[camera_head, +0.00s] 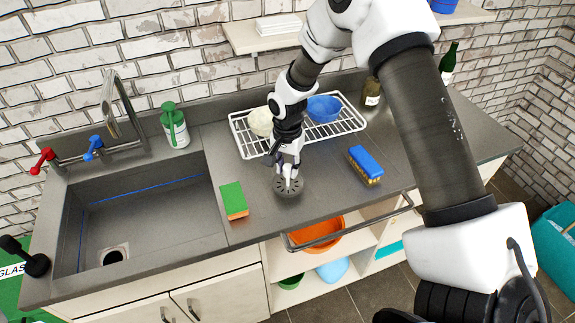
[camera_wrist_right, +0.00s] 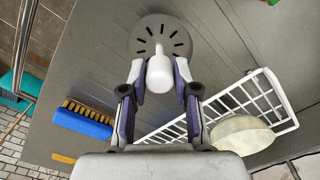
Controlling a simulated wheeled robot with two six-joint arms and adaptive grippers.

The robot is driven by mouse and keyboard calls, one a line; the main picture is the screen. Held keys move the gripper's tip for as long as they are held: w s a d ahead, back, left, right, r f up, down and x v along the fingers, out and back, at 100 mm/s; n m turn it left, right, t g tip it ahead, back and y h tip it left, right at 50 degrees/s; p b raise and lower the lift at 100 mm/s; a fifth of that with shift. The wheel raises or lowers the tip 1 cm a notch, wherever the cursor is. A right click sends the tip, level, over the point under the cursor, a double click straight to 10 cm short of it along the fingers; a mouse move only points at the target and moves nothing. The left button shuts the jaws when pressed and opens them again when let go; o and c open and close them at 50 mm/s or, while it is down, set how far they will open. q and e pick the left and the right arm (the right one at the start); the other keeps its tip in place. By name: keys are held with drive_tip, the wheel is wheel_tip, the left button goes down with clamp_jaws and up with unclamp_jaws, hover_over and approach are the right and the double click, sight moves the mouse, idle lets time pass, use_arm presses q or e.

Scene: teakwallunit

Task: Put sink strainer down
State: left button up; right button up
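The sink strainer (camera_head: 289,188) is a grey slotted disc with a white knob. It is level, at or just above the grey counter (camera_head: 320,185), between the sponge and the brush; I cannot tell whether it touches. My right gripper (camera_head: 287,173) points down over it. In the right wrist view the disc (camera_wrist_right: 160,28) lies beyond the fingertips, and the right gripper (camera_wrist_right: 160,75) has its fingers on both sides of the white knob, closed against it. The sink (camera_head: 150,220) with its drain hole (camera_head: 115,255) is to the left. My left gripper is not in view.
A green and orange sponge (camera_head: 234,199) lies left of the strainer, a blue brush (camera_head: 365,164) right of it. Behind stands a white wire rack (camera_head: 245,140) with a blue bowl (camera_head: 323,108) and a pale bowl (camera_head: 261,122). A green soap bottle (camera_head: 174,126) stands behind the sink.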

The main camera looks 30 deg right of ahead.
drive_tip(key=shift+o, duration=1.1)
drive_tip(key=shift+w+f, duration=0.1)
drive_tip(key=shift+r, duration=0.45)
wheel_tip(320, 180, up, 12)
drive_tip(key=b, duration=0.2)
drive_tip(key=shift+f+b, duration=0.15)
drive_tip(key=shift+b, duration=0.25)
